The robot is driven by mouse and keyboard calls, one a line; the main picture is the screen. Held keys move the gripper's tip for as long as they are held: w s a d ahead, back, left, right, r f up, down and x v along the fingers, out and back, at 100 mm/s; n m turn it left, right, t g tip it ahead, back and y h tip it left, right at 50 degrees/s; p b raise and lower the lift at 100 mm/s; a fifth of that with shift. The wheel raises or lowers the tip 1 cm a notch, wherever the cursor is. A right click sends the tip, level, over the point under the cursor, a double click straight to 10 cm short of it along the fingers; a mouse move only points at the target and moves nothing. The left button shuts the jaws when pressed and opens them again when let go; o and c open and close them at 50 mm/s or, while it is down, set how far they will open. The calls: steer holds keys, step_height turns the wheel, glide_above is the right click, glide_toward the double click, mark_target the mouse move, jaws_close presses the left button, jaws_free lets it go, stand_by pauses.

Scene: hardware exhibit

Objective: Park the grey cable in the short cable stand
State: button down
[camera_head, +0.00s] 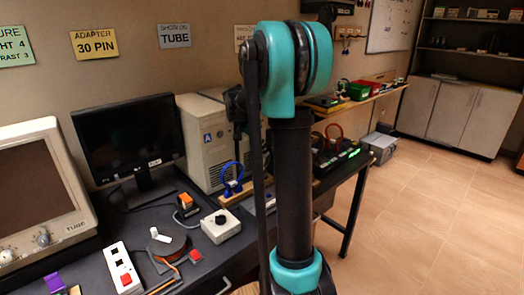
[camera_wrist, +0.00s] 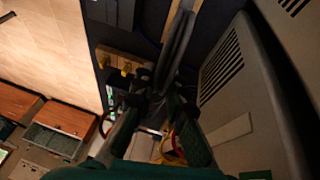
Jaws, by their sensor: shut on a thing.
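My gripper (camera_wrist: 155,104) is shut on a dark grey elongated thing, which seems to be the grey cable (camera_wrist: 176,48), in the wrist view. It runs up from the fingertips toward the top edge. A low wooden stand (camera_wrist: 122,61) with yellow parts shows beyond the fingers in the wrist view. I cannot tell whether it is the short cable stand.
The beige computer tower (camera_head: 207,145) stands close beside my gripper; a large grey case (camera_wrist: 244,90) fills the right of the wrist view. A monitor (camera_head: 128,140), switch box (camera_head: 221,226) and power strip (camera_head: 122,268) crowd the bench. Floor at right is open.

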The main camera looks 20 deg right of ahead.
steer(key=shift+f, duration=0.15)
stand_by(0.4)
steer(key=c, duration=1.5)
jaws_free()
steer(key=shift+o, duration=0.5)
steer(key=o, duration=0.6)
steer(key=shift+c, duration=0.2)
steer(key=v, duration=0.7)
steer(key=shift+r, duration=0.2)
steer(key=shift+a, duration=0.15)
